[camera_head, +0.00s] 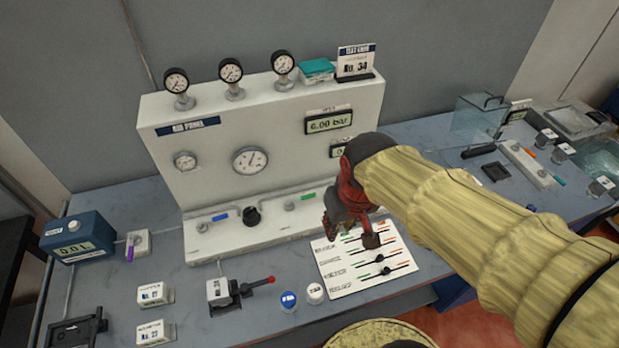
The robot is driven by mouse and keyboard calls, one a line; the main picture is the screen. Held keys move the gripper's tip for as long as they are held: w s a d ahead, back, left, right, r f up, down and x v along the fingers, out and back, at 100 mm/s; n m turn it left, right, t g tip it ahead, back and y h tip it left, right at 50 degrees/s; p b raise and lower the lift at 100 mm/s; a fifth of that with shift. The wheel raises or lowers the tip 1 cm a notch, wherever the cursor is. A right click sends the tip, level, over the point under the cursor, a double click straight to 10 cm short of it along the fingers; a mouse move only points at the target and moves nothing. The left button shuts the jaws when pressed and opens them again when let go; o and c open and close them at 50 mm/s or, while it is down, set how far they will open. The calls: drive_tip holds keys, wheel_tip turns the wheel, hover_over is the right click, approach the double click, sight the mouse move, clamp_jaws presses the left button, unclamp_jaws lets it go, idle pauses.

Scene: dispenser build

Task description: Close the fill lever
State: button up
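My gripper (352,232), dark red and black, hangs over the upper part of a white printed card with coloured lines, in front of the panel's right side. Its fingers are small and partly hidden, so I cannot tell if they are open. On the panel's lower ledge are a blue-handled lever (220,217), a black knob (252,216) and a green-handled lever (307,197), left of my gripper and apart from it. A lever with a red knob (271,279) sticks out right from a grey block (219,292). No readable label marks the fill lever.
The white panel (215,160) carries several gauges and a display (329,123) reading 6.00 bar. The card (340,278) has black sliders. Blue (288,300) and white (314,292) round caps stand left of it. A blue box (77,238) is at left. My arm covers the right middle.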

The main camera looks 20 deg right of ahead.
drive_tip(key=shift+g, duration=0.4)
drive_tip(key=w+f+p, duration=0.1)
drive_tip(key=w+f, duration=0.2)
drive_tip(key=w, duration=0.2)
drive_tip(key=w+d+f+p, duration=0.1)
drive_tip(key=w+f+p, duration=0.1)
drive_tip(key=w, duration=0.3)
drive_tip(key=w+d+f+p, duration=0.1)
drive_tip(key=w+f, duration=0.2)
drive_tip(key=w, duration=0.2)
drive_tip(key=shift+w+f, duration=0.3)
drive_tip(key=shift+f, duration=0.05)
clamp_jaws()
drive_tip(key=w+t, duration=0.2)
drive_tip(key=w, duration=0.6)
drive_tip(key=shift+d+r, duration=0.2)
drive_tip(key=shift+r, duration=0.25)
drive_tip(key=shift+s, duration=0.1)
